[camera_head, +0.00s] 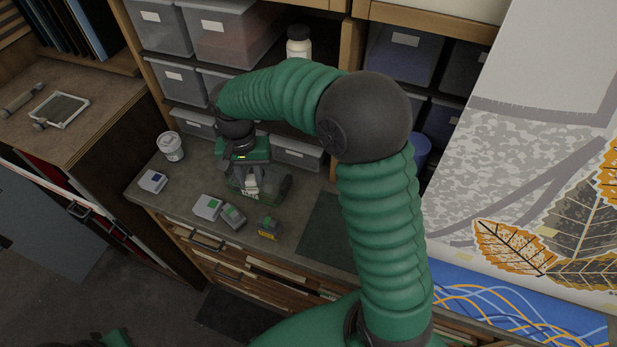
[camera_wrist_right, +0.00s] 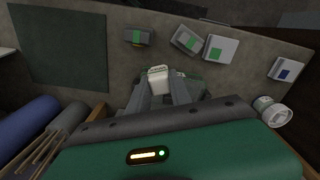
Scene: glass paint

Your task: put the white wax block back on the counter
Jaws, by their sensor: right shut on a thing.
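The white wax block (camera_wrist_right: 159,79) is between the fingertips of my right gripper (camera_wrist_right: 163,90) in the right wrist view. In the head view, my right gripper (camera_head: 250,186) points down over the counter (camera_head: 150,203), and a small pale part of the block (camera_head: 251,187) shows at its tips. The gripper is shut on the block. The block's underside is hidden, so I cannot tell whether it touches the counter. My left gripper is out of view.
Small blocks with coloured labels lie near the front: a blue-labelled one (camera_head: 152,181), a green-labelled white one (camera_head: 207,207), a grey one (camera_head: 232,216) and a dark one (camera_head: 268,228). A white tub (camera_head: 170,146) stands left. A dark mat (camera_head: 326,232) lies right. Storage bins (camera_head: 297,152) stand behind.

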